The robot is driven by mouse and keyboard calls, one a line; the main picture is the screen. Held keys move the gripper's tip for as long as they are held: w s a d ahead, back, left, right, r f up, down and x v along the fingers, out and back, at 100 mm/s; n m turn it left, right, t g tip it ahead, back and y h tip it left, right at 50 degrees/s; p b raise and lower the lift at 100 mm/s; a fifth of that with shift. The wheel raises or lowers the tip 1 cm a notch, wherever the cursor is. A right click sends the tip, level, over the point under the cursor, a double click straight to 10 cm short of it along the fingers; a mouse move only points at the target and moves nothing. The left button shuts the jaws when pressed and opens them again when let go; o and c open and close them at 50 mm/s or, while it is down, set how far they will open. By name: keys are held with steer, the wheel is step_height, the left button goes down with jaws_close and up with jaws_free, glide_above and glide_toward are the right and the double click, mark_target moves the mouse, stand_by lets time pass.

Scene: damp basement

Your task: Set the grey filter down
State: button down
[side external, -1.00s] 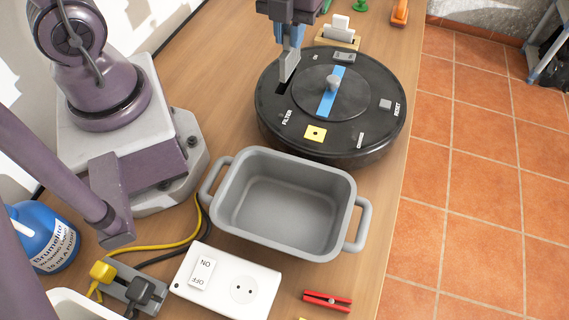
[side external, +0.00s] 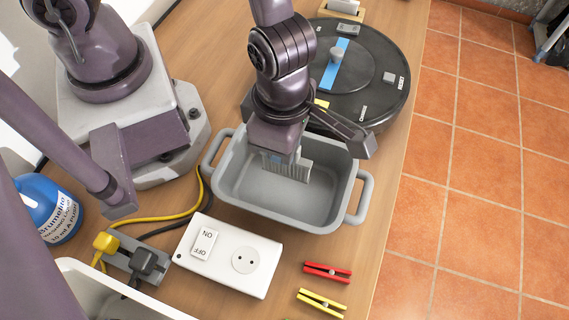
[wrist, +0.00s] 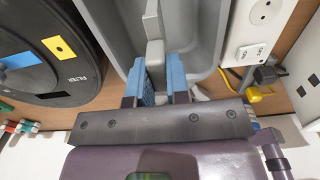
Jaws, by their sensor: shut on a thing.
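The grey filter (side external: 296,171), with a pleated lower edge, hangs upright in the side view. It is over or inside the opening of the grey tub (side external: 245,204); I cannot tell how far its lower edge is above the floor. My gripper (side external: 274,158) is above the tub, shut on the filter. In the wrist view the blue fingers of my gripper (wrist: 158,74) stand either side of the filter's grey tab (wrist: 154,50), with the tub wall (wrist: 108,22) behind. My wrist hides part of the tub's far side.
The round black robot vacuum (side external: 385,100) stands behind the tub. In front are a white switch-and-socket box (side external: 228,256), a red clip (side external: 327,272) and a yellow clip (side external: 321,302). A blue bottle (side external: 45,210) and plugged cables (side external: 160,232) are at left.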

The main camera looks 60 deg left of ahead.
steer(key=shift+f, duration=2.55)
steer(key=shift+f, duration=0.1)
steer(key=c, duration=1.1)
jaws_free()
